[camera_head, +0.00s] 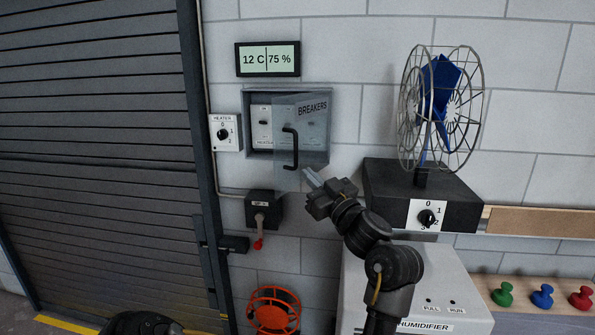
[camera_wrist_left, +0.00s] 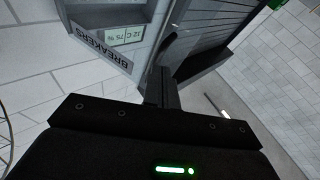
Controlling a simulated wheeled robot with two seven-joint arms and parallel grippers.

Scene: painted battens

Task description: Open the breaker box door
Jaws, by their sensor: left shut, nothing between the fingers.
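The breaker box (camera_head: 248,95) is a grey box on the wall. Its see-through grey door (camera_head: 309,135), labelled BREAKERS, stands partly open, swung out from its right side, so switches (camera_head: 263,122) show at the left. A dark bar handle (camera_head: 290,148) is on the door. My left gripper (camera_head: 311,178) is shut and empty, just below and right of the handle, by the door's lower edge; I cannot tell if it touches. In the left wrist view the fingers (camera_wrist_left: 161,88) point toward the door (camera_wrist_left: 112,55). My right gripper is not in view.
A heater switch (camera_head: 226,133) is left of the box, a display (camera_head: 268,59) above. A black box with a lever (camera_head: 264,208) is below. A caged fan (camera_head: 440,110) on a black base stands right, above a humidifier (camera_head: 440,290). A shutter (camera_head: 95,150) fills the left.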

